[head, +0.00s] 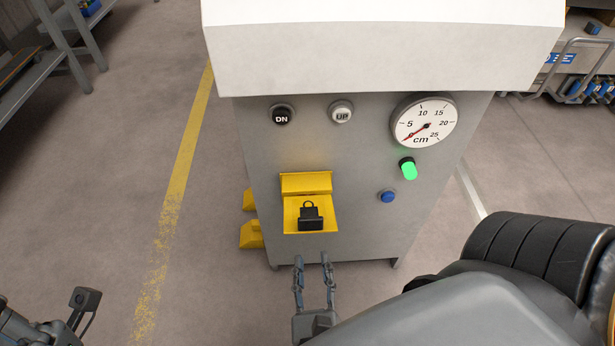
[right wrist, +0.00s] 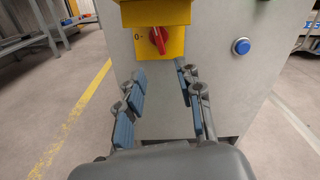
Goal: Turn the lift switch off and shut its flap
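The lift switch shows in the right wrist view as a red knob (right wrist: 158,40) on a yellow plate, its grip close to upright, with a 0 mark to its left. Its yellow flap (head: 290,222) is open and juts out from the grey cabinet, with a black padlock (head: 311,217) on it. The flap's underside (right wrist: 155,12) shows above the knob and hides the knob from the head view. My right gripper (head: 313,272) is open and empty, below and in front of the switch, apart from it. Part of my left gripper (head: 85,300) shows at the lower left; its state is unclear.
The cabinet (head: 350,235) also bears DN (head: 282,115) and UP (head: 341,112) buttons, a dial (head: 424,122), a lit green lamp (head: 409,170) and a blue button (head: 388,196). A white overhang (head: 380,50) juts out above.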

